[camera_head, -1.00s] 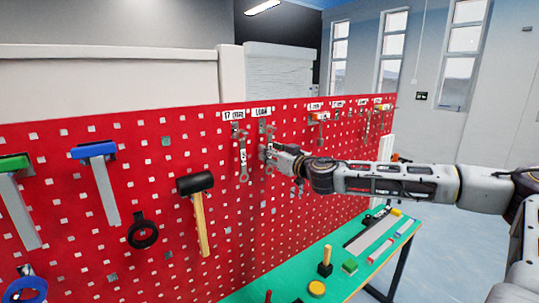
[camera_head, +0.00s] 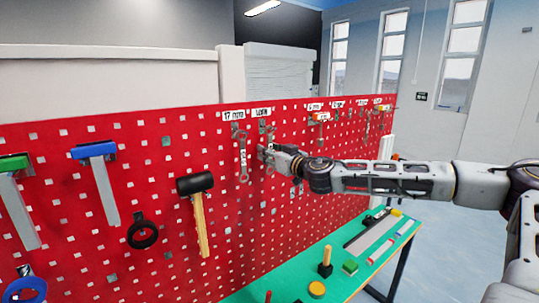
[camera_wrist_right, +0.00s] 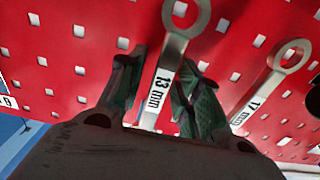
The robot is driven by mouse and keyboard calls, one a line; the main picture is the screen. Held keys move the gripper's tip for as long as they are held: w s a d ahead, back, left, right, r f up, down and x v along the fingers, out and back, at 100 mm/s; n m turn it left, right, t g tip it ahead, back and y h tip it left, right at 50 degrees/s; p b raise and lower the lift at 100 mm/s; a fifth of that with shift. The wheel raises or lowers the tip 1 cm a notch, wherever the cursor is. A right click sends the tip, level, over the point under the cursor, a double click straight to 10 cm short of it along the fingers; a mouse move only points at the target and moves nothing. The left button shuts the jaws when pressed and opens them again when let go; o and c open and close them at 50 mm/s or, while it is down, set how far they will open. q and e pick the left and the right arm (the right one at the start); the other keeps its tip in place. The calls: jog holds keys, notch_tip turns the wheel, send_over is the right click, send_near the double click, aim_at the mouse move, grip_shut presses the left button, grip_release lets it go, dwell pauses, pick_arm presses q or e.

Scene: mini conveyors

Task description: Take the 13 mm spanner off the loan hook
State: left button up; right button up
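The 13 mm spanner (camera_wrist_right: 168,72) is in the right wrist view, its printed shaft between my two fingers and its ring end beyond them. In the head view its upper part (camera_head: 263,131) hangs below the LOAN label (camera_head: 262,112), and my gripper hides part of it. My right gripper (camera_head: 264,155) is at the board around the spanner. In the wrist view its fingers (camera_wrist_right: 160,78) stand apart, with a gap on the left of the shaft; the right finger is very close, and I cannot tell whether it touches. My left gripper is out of view.
The 17 mm spanner (camera_head: 243,160) hangs close beside, and shows in the wrist view (camera_wrist_right: 268,84). A black mallet (camera_head: 195,185) hangs further left on the red pegboard (camera_head: 150,160). A green bench (camera_head: 270,285) with several small items stands below.

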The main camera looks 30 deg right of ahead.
grip_shut()
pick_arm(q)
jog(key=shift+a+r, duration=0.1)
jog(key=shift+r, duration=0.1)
pick_arm(e)
jog(key=shift+d+r, duration=0.1)
jog(key=shift+r, duration=0.1)
jog(key=shift+r+p, duration=0.25)
jog(key=shift+p, duration=0.2)
jog(key=shift+a+r, duration=0.15)
jog(key=shift+a, duration=0.05)
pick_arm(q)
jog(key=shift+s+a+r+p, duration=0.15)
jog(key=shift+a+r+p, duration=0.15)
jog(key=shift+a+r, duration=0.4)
pick_arm(e)
jog(key=shift+d+r, duration=0.15)
